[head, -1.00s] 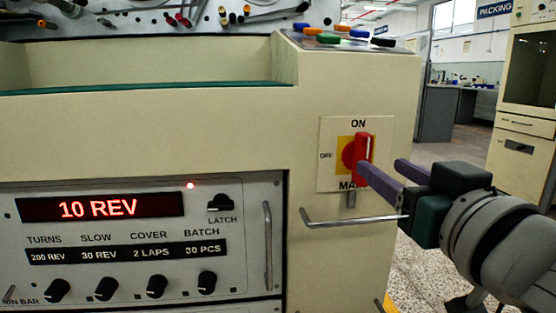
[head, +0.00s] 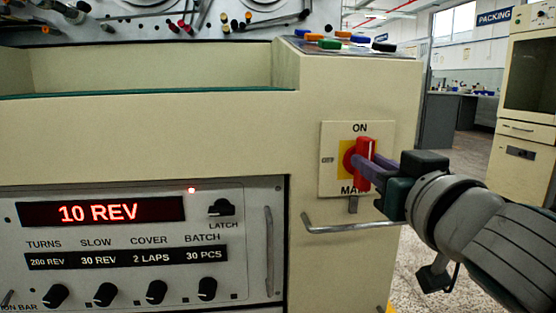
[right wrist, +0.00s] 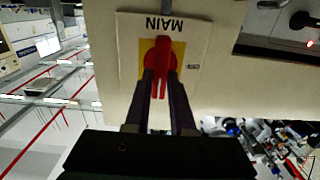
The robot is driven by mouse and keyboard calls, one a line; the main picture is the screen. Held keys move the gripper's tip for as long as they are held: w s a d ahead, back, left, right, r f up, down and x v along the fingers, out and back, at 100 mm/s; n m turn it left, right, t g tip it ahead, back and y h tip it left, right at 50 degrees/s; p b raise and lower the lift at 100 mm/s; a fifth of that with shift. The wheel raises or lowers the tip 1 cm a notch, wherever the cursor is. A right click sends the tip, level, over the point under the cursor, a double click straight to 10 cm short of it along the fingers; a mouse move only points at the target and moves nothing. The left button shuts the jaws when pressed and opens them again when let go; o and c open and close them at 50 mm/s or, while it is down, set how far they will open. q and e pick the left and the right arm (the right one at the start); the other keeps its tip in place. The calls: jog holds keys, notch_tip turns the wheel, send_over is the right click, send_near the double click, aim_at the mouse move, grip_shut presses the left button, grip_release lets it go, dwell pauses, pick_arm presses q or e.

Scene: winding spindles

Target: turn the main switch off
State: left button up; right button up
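The main switch (head: 364,160) is a red handle on a yellow square and pale plate, on the right of the cream cabinet front. Its handle stands upright, toward ON; OFF is marked at the left. My right gripper (head: 372,168) is at the switch, its dark purple fingers reaching in from the right. In the right wrist view the red handle (right wrist: 164,68) lies between the two fingertips (right wrist: 161,82), one on each side. The fingers look spread around it; whether either touches is hard to tell. My left gripper is not in view.
A metal bar handle (head: 352,227) sticks out just below the switch plate. A control panel with a lit "10 REV" display (head: 100,213) and knobs is at the left. Coloured buttons (head: 345,43) sit on the cabinet top. Open floor lies at the right.

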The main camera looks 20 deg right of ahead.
grip_shut()
jog(key=shift+n, duration=0.4)
jog(key=shift+a+f+n+p, duration=0.1)
jog(key=shift+n+p, duration=0.6)
jog(key=shift+n, duration=2.1)
jog(key=shift+a+f+n+p, duration=0.15)
jog(key=shift+n+p, duration=0.55)
jog(key=shift+n, duration=2.1)
jog(key=shift+a+f+n+p, duration=0.1)
jog(key=shift+n+p, duration=0.6)
jog(key=shift+n, duration=2.4)
